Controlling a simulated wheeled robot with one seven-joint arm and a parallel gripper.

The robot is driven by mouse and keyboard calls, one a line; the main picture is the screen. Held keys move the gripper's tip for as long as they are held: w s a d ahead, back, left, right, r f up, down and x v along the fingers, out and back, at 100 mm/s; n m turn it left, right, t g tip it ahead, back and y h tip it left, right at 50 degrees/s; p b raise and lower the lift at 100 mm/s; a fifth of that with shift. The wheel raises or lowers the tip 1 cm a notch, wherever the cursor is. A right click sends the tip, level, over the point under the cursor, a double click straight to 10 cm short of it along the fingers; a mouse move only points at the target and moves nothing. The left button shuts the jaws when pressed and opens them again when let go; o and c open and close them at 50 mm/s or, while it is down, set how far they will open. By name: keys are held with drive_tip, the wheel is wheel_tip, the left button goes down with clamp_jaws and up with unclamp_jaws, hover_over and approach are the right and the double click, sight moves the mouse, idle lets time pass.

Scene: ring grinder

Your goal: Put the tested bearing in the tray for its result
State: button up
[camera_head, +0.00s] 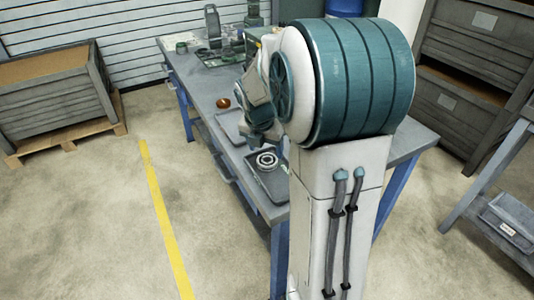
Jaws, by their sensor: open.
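A silver ring bearing (267,161) shows at the far end of the dark near tray (273,187) on the workbench. It appears to lie flat there. A second, grey tray (229,124) lies just behind it, partly hidden by my arm. My gripper (268,140) hangs over the bench just behind and above the bearing, mostly hidden by my arm. It is open, and the bearing looks apart from it. No result marking can be read from here.
The blue-grey workbench (204,92) carries a small copper-coloured round thing (223,103) and dark equipment (213,27) at its far end. A crate on a pallet (50,95) stands left. The floor left is clear.

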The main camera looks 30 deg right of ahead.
drive_tip(key=v, duration=0.7)
drive_tip(key=s+a+f+m+y, duration=0.1)
drive_tip(key=s+a+m, duration=0.4)
drive_tip(key=s+m, duration=0.4)
drive_tip(key=s+a+f+m+y, duration=0.1)
drive_tip(key=s+a+m, duration=0.5)
drive_tip(key=m, duration=1.1)
drive_tip(key=s, duration=0.3)
drive_tip(key=shift+f+t, duration=0.25)
drive_tip(key=shift+t, duration=0.15)
